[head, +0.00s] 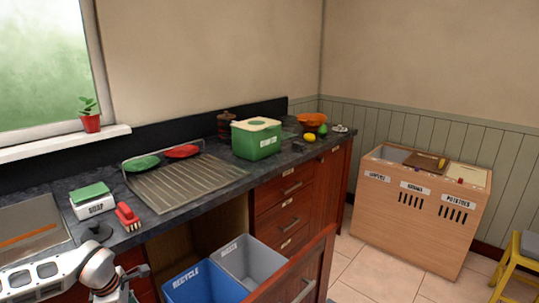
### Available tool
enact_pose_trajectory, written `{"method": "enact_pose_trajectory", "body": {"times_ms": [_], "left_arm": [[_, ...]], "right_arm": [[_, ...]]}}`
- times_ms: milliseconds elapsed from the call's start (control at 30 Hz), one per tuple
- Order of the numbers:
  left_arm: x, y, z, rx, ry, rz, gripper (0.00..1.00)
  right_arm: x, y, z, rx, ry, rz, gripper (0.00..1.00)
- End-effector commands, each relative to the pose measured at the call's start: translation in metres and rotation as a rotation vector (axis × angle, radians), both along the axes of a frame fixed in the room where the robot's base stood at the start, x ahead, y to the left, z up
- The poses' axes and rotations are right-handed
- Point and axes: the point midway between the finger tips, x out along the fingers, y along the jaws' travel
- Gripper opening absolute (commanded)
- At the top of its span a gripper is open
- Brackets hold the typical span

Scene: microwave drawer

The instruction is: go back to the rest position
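My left arm comes in at the bottom left, white with grey joints. A small dark part of my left gripper (137,272) shows beside its wrist, in front of the counter's front edge and left of the blue bin. Most of this gripper is hidden or cut off by the frame, so its fingers cannot be made out. No held object is visible there. My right gripper is not in view.
A pulled-out drawer with a blue recycle bin (205,284) and a grey bin (248,262) stands right of my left arm. The dark counter (215,205) holds a scale, red brush, drainer and green box (256,140). A wooden vegetable bin (415,215) stands right; floor between is clear.

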Motion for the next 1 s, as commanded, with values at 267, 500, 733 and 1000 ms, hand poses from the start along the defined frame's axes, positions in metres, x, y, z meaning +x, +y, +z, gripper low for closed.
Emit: {"method": "enact_pose_trajectory", "body": {"times_ms": [267, 500, 733, 1000], "left_arm": [[-0.054, -0.094, -0.03, -0.4, 0.097, 0.143, 0.6], [-0.092, -0.171, -0.017, -0.865, 0.221, 0.475, 0.6], [-0.096, -0.179, 0.005, -1.233, 0.333, 0.949, 0.6], [-0.1, -0.11, -0.011, -1.491, 0.423, 1.643, 0.6]], "right_arm": [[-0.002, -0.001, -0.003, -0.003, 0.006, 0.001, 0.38], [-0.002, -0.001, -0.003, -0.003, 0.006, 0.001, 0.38], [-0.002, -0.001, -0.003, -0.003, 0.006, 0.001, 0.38], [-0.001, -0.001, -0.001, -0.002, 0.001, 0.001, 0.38]]}}
